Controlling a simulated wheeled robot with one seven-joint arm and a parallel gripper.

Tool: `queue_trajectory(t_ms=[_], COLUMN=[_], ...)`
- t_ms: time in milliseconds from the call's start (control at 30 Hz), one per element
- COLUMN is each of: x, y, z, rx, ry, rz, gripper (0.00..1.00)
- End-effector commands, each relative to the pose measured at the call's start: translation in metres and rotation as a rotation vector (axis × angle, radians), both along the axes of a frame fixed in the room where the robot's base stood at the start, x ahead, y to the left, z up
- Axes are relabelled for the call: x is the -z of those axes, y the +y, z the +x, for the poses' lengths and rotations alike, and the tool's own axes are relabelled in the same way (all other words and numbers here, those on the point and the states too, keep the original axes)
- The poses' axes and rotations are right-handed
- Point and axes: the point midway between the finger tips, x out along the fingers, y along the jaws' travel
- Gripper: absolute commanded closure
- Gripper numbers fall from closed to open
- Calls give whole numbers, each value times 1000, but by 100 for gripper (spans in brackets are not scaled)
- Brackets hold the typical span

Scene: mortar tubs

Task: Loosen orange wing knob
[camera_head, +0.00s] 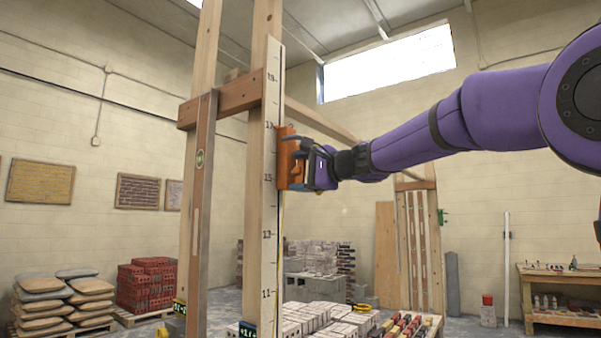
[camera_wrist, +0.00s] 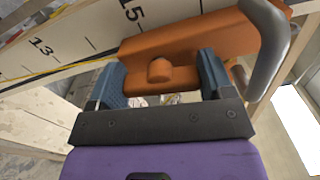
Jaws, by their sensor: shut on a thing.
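The orange wing knob (camera_wrist: 160,72) shows in the wrist view, with a round boss in its middle and a wing to each side. It sits on the face of an orange slider block (camera_wrist: 200,36), which is on a numbered pole (camera_wrist: 95,28). My gripper (camera_wrist: 160,82) has one blue-grey finger at each end of the knob and is shut on it. In the head view my gripper (camera_head: 303,163) reaches in from the right to the orange block (camera_head: 284,150), near the 15 mark of the upright pole (camera_head: 269,205). The knob is mostly hidden there.
A grey curved handle (camera_wrist: 270,50) stands close beside my right finger in the wrist view. A wooden post with a level (camera_head: 198,170) and a crosspiece (camera_head: 225,100) stand left of the pole. Block stacks (camera_head: 320,315) lie below. Open air surrounds my arm at right.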

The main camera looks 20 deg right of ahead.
Motion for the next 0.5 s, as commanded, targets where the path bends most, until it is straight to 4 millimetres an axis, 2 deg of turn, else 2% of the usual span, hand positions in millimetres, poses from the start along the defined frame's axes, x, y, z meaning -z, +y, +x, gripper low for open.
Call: queue_trajectory(t_ms=[500], x=[0], y=[0], z=[0], rx=[0], ry=[-89], rz=[-122], gripper=[49])
